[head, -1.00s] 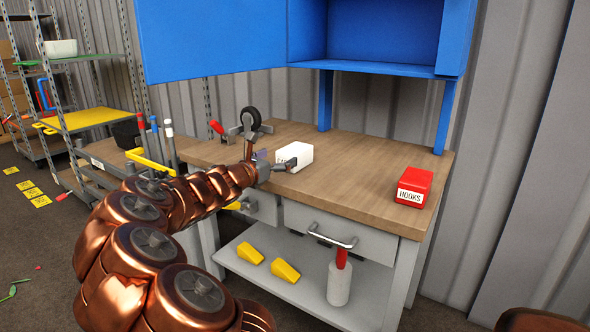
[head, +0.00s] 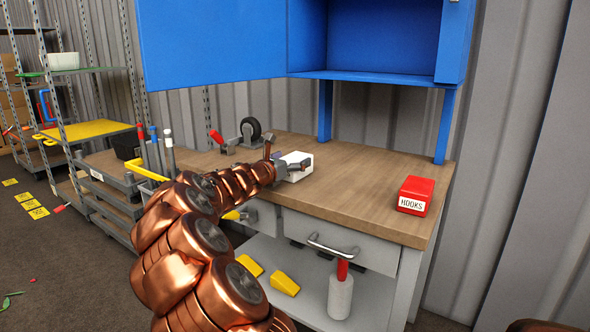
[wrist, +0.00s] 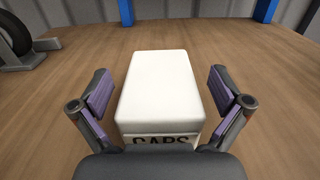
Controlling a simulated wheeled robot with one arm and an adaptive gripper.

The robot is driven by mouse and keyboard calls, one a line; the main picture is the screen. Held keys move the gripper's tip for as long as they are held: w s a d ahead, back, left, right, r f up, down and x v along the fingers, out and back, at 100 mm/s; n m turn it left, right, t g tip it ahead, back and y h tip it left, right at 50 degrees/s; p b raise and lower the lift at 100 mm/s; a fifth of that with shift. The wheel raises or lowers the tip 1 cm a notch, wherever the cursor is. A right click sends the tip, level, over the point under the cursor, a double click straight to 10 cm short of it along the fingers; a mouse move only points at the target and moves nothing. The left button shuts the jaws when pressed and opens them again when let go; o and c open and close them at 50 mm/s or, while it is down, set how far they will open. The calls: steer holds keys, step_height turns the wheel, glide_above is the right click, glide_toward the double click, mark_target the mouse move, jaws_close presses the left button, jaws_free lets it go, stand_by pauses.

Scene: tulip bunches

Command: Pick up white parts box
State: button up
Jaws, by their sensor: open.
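The white parts box (head: 297,165) stands on the wooden workbench top (head: 350,190), in front of my gripper (head: 278,166). In the wrist view the white box (wrist: 160,85) lies centred between the two purple-padded fingers of my gripper (wrist: 164,95). The fingers are spread, one on each side, with a gap between each pad and the box. The label on the box's near face reads "CAPS" and is partly hidden by my gripper's palm.
A red box labelled HOOKS (head: 414,195) stands at the right of the bench. A caster wheel (head: 251,129) and a red-handled tool (head: 217,138) are behind to the left. A blue cabinet (head: 380,40) hangs above. The bench between the boxes is clear.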

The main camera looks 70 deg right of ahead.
steer(key=shift+c, duration=0.4)
steer(key=c, duration=1.3)
